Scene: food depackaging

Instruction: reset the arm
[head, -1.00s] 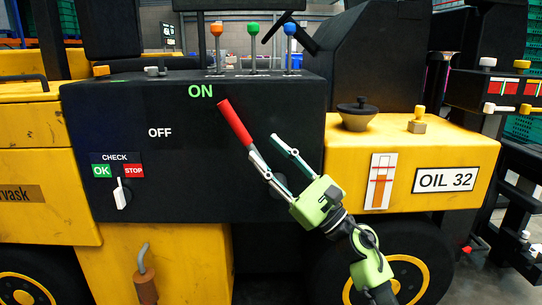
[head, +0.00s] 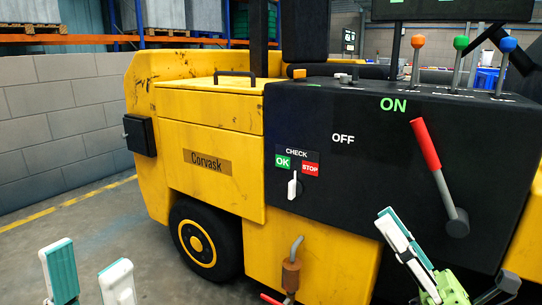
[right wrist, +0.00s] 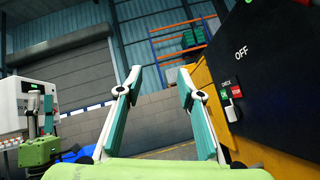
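My right gripper (head: 396,236) is at the lower right of the head view, in front of the black panel and left of the red-handled lever (head: 426,146). In the right wrist view its two fingers (right wrist: 160,75) are spread with nothing between them. The lever leans up and left toward the green ON label, and my right gripper is apart from it. My left gripper (head: 88,262) is at the lower left of the head view, its fingers apart and empty. It also shows at the left of the right wrist view (right wrist: 40,108).
The yellow machine (head: 215,110) with its black panel (head: 350,190) fills the middle and right. A white check switch (head: 292,186) sits below OK and STOP labels. A pipe (head: 292,270) sticks out low on the machine. Open floor (head: 90,225) lies at the left, before a grey wall.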

